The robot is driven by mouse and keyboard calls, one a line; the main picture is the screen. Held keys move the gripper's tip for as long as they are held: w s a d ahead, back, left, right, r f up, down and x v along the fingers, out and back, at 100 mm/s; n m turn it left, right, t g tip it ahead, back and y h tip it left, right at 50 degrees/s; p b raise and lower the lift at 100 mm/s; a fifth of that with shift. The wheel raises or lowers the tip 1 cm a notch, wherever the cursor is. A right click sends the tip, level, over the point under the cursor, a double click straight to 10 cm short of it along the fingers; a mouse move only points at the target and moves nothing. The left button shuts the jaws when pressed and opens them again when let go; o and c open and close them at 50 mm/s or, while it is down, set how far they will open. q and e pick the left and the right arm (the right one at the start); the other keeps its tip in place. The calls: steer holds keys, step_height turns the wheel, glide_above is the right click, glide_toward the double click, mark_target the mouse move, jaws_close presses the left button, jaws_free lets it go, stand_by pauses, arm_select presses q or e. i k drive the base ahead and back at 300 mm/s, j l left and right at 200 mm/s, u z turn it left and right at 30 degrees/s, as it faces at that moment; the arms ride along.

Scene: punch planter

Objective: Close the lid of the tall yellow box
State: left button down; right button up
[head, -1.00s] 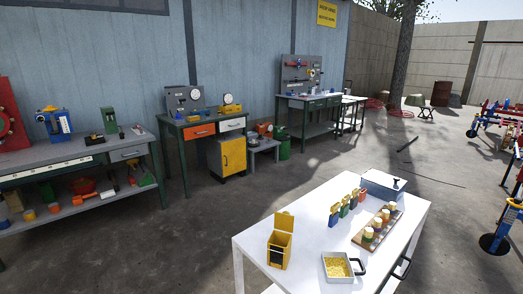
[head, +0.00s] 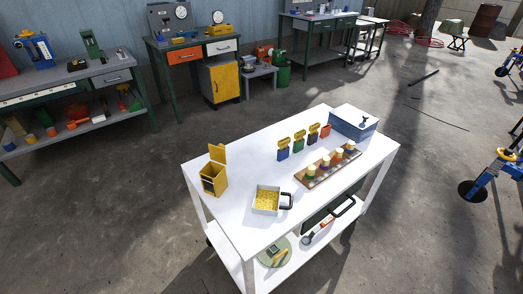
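The tall yellow box (head: 213,180) stands upright at the left end of the white table (head: 243,224). Its lid (head: 217,153) is open and stands up from the box's back edge. A dark panel shows on the front of the box. Neither of my grippers is in the head view, and nothing touches the box.
A white container of yellow pieces (head: 265,200) with a dark handle sits right of the box. A brown tray (head: 331,168) with several jars, small coloured items (head: 298,141) and a blue-white box (head: 353,122) stand farther right. Workbenches (head: 75,84) line the wall; open floor lies between.

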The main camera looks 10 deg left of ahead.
mark_target(217, 154)
steer(key=i+l+u, duration=0.4)
steer(key=l, duration=0.2)
steer(key=i+l+u, duration=0.15)
steer(key=l, duration=0.2)
steer(key=i+l+u, duration=0.2)
steer(key=l+u, duration=0.25)
steer(key=i+l+u, duration=0.15)
steer(key=l+u, duration=1.15)
steer(key=l, duration=0.2)
steer(key=k+l+u, duration=0.15)
steer(key=l+u, duration=0.25)
steer(key=k+l+u, duration=0.2)
steer(key=l+u, duration=0.25)
steer(key=j+z, duration=0.3)
steer(key=i+j+z, duration=0.1)
steer(key=j+z, duration=0.25)
